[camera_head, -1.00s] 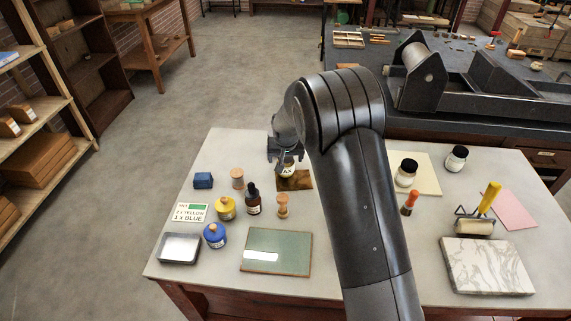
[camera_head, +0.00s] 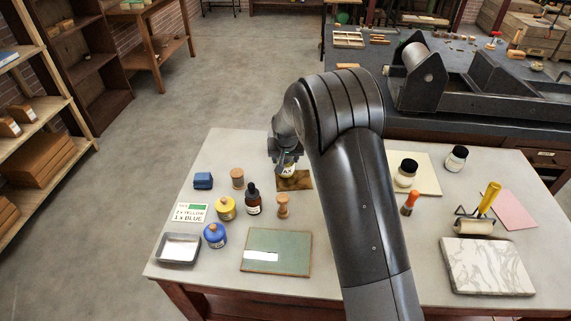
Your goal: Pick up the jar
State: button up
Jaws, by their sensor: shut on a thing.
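My gripper (camera_head: 286,163) is shut on a small jar (camera_head: 287,171) over the brown cloth (camera_head: 295,182) in the middle of the table. Only a bit of the jar's pale side shows; the fingers and wrist hide the rest. I cannot tell whether its base is clear of the cloth. Two other white jars with black lids stand to the right of my arm: one on the cream sheet (camera_head: 406,173) and one farther back (camera_head: 456,158).
A green plate (camera_head: 276,252) lies in front. A roller (camera_head: 478,220) and marble slab (camera_head: 486,266) are right.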

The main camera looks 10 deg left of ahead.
jog(key=shift+r, duration=0.15)
jog(key=r, duration=0.4)
jog(key=shift+d+r, duration=0.15)
jog(key=shift+d, duration=0.05)
jog(key=s+d+r, duration=0.3)
jog(key=d+r, duration=0.3)
jog(key=d, duration=0.5)
send_over(293, 168)
jog(key=f, duration=0.6)
jog(key=shift+s+d+f, duration=0.15)
jog(key=shift+s+f, duration=0.05)
jog(key=shift+s, duration=0.2)
jog(key=shift+f, duration=2)
jog(key=shift+f, duration=0.1)
jog(key=o, duration=1.2)
jog(key=shift+o, duration=0.2)
